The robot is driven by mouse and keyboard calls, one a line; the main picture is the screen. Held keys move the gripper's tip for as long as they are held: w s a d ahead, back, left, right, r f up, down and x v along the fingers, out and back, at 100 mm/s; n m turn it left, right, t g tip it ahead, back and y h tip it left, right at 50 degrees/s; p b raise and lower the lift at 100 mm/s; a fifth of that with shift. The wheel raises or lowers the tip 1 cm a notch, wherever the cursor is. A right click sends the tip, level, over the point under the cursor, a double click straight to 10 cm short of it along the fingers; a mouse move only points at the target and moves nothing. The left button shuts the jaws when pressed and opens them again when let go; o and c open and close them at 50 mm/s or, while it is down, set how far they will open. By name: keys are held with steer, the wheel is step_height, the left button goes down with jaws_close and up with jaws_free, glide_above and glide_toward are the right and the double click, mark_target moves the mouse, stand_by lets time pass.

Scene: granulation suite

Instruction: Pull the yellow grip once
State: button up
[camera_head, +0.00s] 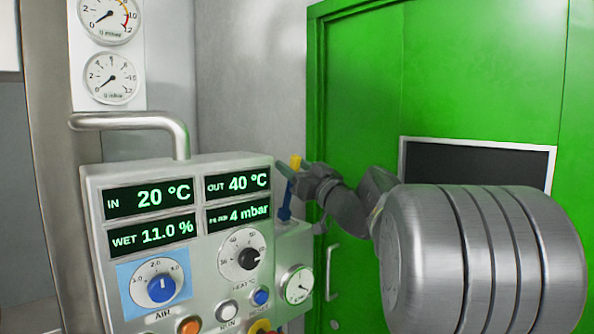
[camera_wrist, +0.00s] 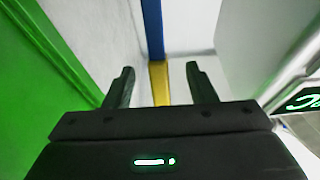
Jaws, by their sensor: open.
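The yellow grip (camera_head: 295,161) shows as a short yellow piece at the top of a blue bar (camera_head: 285,204), just right of the control panel. In the wrist view the yellow grip (camera_wrist: 160,83) lies between the two dark fingers of my gripper (camera_wrist: 160,70), in line with the blue bar (camera_wrist: 152,30). My gripper (camera_head: 294,174) is open, with a gap on both sides of the yellow grip. I cannot tell whether the fingers reach fully around it in depth. In the head view my gripper partly covers the grip and bar.
The control panel (camera_head: 188,235) with displays, knobs and buttons stands close on the left. A metal pipe handle (camera_head: 130,121) rises behind it. A small gauge (camera_head: 296,285) sits below the blue bar. A green door (camera_head: 480,90) with a dark window is behind my arm.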

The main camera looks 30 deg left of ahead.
steer(key=c, duration=1.1)
steer(key=shift+o, duration=0.3)
steer(key=shift+s+d+f+b, duration=0.15)
steer(key=shift+d+f+b, duration=0.25)
steer(key=shift+b, duration=0.5)
steer(key=b+v, duration=0.2)
steer(key=shift+d+b, duration=0.1)
steer(key=shift+b, duration=0.3)
steer(key=shift+s, duration=0.1)
